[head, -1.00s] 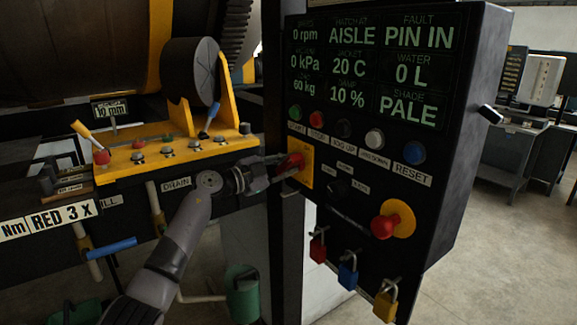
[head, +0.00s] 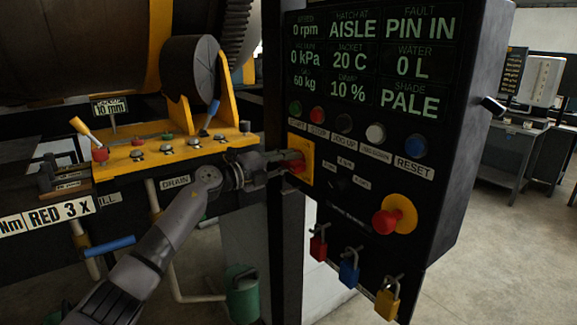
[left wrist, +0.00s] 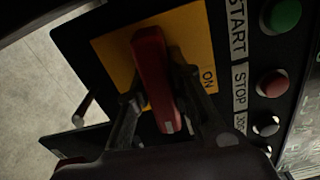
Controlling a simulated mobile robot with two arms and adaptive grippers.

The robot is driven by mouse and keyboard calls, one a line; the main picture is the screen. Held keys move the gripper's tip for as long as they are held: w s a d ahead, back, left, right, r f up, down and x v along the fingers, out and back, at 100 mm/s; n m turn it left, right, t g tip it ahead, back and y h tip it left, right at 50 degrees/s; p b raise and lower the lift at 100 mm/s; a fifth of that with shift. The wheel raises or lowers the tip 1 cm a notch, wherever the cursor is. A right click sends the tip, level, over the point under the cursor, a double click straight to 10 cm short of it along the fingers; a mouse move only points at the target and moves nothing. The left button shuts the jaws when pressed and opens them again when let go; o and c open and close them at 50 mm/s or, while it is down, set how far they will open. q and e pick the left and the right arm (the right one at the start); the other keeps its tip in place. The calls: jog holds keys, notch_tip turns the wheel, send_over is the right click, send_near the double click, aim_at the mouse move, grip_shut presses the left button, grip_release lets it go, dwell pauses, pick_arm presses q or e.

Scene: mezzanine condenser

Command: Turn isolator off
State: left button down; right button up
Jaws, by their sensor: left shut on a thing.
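The isolator is a red handle (left wrist: 153,75) on a yellow plate (left wrist: 200,35), at the left edge of the black control panel (head: 400,150). In the left wrist view the handle stands between the two fingers, and the word ON shows beside the plate's edge. My left gripper (head: 283,164) is shut on the handle, with a finger on each side of it. The yellow plate also shows in the head view (head: 306,155), where the gripper hides part of the handle. My right gripper is not in view.
START (head: 295,108), STOP (head: 317,114) and other buttons sit just above the isolator. A red mushroom button (head: 385,221) is lower right. Red, blue and yellow padlocks (head: 349,271) hang below. A yellow bench bracket (head: 165,155) with valves is left of the gripper.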

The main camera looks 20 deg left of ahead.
pick_arm(q)
jog(key=m, duration=0.1)
jog(key=m+b, duration=0.2)
jog(key=shift+f+m, duration=0.25)
jog(key=shift+m, duration=0.15)
jog(key=shift+m+b, duration=1.05)
jog(key=shift+m, duration=0.95)
jog(key=c, duration=1.8)
grip_release()
jog(key=shift+c, duration=0.2)
jog(key=o, duration=0.4)
jog(key=shift+r, duration=0.25)
jog(key=shift+s, duration=0.15)
jog(key=v, duration=1.2)
